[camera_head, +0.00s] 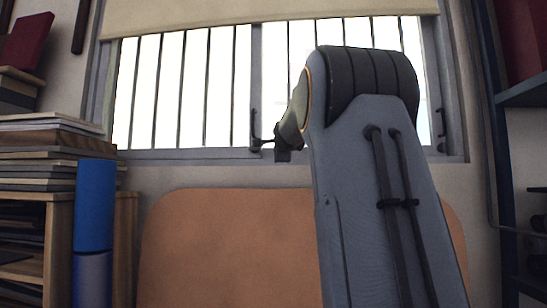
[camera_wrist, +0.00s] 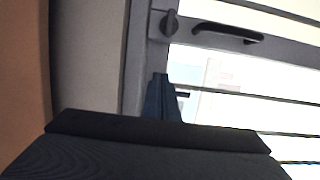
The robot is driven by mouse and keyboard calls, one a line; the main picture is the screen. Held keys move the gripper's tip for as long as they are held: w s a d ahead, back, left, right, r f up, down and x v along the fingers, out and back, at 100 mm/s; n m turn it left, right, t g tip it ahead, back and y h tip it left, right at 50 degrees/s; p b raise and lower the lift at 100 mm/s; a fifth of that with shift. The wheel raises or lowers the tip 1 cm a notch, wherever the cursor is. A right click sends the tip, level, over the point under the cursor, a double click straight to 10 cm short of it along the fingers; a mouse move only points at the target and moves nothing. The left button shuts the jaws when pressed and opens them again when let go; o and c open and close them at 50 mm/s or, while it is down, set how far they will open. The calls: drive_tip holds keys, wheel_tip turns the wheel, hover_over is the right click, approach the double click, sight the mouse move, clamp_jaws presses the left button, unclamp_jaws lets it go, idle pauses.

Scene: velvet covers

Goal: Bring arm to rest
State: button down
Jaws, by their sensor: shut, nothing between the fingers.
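My arm (camera_head: 370,190) stands raised in the head view, with its grey link rising to a dark rounded joint in front of the window. The end of the arm is mostly hidden behind this link; a small part of the wrist shows at its left. In the wrist view, a dark part of my own wrist fills the bottom. My gripper (camera_wrist: 162,98) shows beyond it as narrow dark blue fingers, shut and empty, in front of the window frame. It appears to touch nothing, though its distance from the window cannot be judged.
A barred window (camera_head: 190,90) with a pale blind (camera_head: 250,10) is behind the arm. A brown padded panel (camera_head: 220,240) stands below it. At left are a wooden shelf (camera_head: 125,245), stacked boards (camera_head: 50,150) and a blue roll (camera_head: 95,205). Dark blue shelving (camera_head: 495,150) stands at right.

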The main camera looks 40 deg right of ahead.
drive_tip(key=shift+b+v, duration=0.6)
drive_tip(key=shift+v, duration=2)
drive_tip(key=shift+a, duration=0.1)
drive_tip(key=w+a+f+n+g+y, duration=0.1)
drive_tip(key=a+f+n+y, duration=0.15)
drive_tip(key=a+f, duration=0.5)
drive_tip(key=a+f+n+g+y, duration=0.2)
drive_tip(key=a+f+n, duration=0.2)
drive_tip(key=f, duration=0.7)
drive_tip(key=w+a+f+n+g+y, duration=0.1)
drive_tip(key=a+f+n+y, duration=0.15)
drive_tip(key=a+f, duration=0.5)
drive_tip(key=s+a+f+n+g+y, duration=0.1)
drive_tip(key=s+a+f+n+g, duration=0.25)
drive_tip(key=f, duration=0.55)
drive_tip(key=s+a+f+n+g+y, duration=0.1)
drive_tip(key=s+a+f+n, duration=0.1)
drive_tip(key=s+a+f, duration=0.6)
drive_tip(key=s+a+f+n+g, duration=0.3)
drive_tip(key=s+f+n, duration=0.1)
drive_tip(key=s+f, duration=0.6)
drive_tip(key=s+a+f+n+g, duration=0.4)
drive_tip(key=s+f, duration=0.6)
drive_tip(key=s, duration=0.3)
drive_tip(key=shift+s+a+n, duration=0.2)
drive_tip(key=shift+s+n, duration=0.2)
drive_tip(key=shift+n, duration=0.25)
